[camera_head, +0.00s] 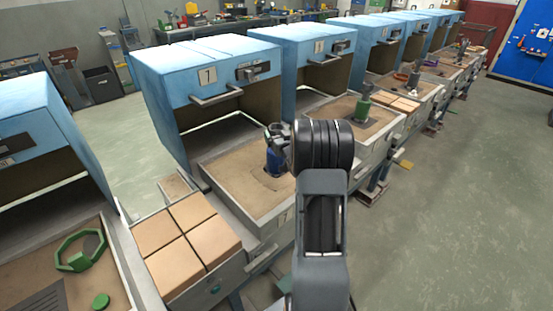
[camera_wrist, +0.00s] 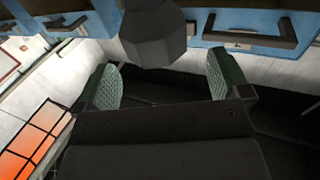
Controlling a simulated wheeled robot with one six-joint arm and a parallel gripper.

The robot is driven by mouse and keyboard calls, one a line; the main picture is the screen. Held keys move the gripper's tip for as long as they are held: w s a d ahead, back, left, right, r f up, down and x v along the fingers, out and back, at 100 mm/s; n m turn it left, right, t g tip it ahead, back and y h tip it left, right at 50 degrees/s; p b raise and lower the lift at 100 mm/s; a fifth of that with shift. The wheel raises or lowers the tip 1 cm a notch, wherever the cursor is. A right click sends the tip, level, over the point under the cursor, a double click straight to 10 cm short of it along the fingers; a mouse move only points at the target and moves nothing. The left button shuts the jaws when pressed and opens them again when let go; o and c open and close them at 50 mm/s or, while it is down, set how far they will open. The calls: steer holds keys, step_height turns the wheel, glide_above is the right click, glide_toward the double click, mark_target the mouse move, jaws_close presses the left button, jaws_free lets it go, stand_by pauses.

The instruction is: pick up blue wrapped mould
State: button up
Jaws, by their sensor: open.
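The blue wrapped mould (camera_head: 274,162) stands upright on the tan tray (camera_head: 232,180) in front of oven 7. My arm partly hides it from the right. My gripper (camera_head: 276,133) is at the top of the mould in the head view; contact cannot be told. In the wrist view my gripper (camera_wrist: 164,78) is open, with its two green-padded fingers apart. A dark faceted shape (camera_wrist: 155,42) lies beyond the gap between them; I cannot tell whether it is the mould.
Blue oven 7 (camera_head: 210,58) stands behind the tray. Tan blocks (camera_head: 188,245) lie on the left, with a green ring (camera_head: 80,262) farther left. A green mould (camera_head: 362,108) stands on the tray to the right. The floor (camera_head: 460,210) at right is clear.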

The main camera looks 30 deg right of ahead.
mark_target(276, 128)
steer(key=shift+p+x, duration=0.55)
steer(key=shift+x, duration=1.95)
steer(key=shift+d+f, duration=0.2)
steer(key=shift+c, duration=0.3)
steer(key=shift+r, duration=0.1)
steer(key=c, duration=1.6)
